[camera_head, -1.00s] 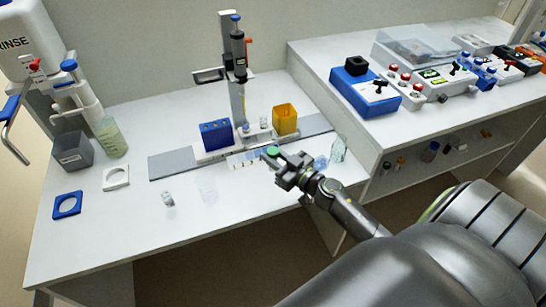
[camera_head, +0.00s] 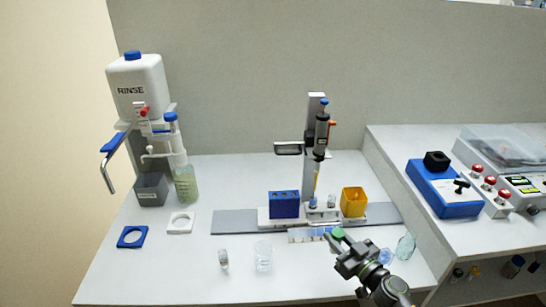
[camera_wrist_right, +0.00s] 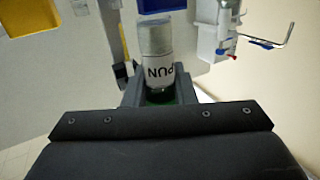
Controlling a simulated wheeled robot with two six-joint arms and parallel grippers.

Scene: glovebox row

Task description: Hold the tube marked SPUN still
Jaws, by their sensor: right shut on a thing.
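My right gripper (camera_head: 345,246) is at the front right of the bench. In the right wrist view its jaws (camera_wrist_right: 155,95) are shut on a clear tube with a white label (camera_wrist_right: 161,75). The letters "PUN" show on the label, upside down in that view; the rest is turned away. The tube has a green cap, which shows in the head view (camera_head: 338,233) at the gripper's tip. The tube's far end is close to a blue part in the wrist view; I cannot tell whether they touch. My left gripper does not show.
A stand with a pipette (camera_head: 321,130) rises behind, with a blue rack (camera_head: 284,205) and a yellow bin (camera_head: 353,202) at its base. A clear cup (camera_head: 263,256) and a small vial (camera_head: 223,259) stand left of my gripper. A glass bottle (camera_head: 405,246) is close on its right.

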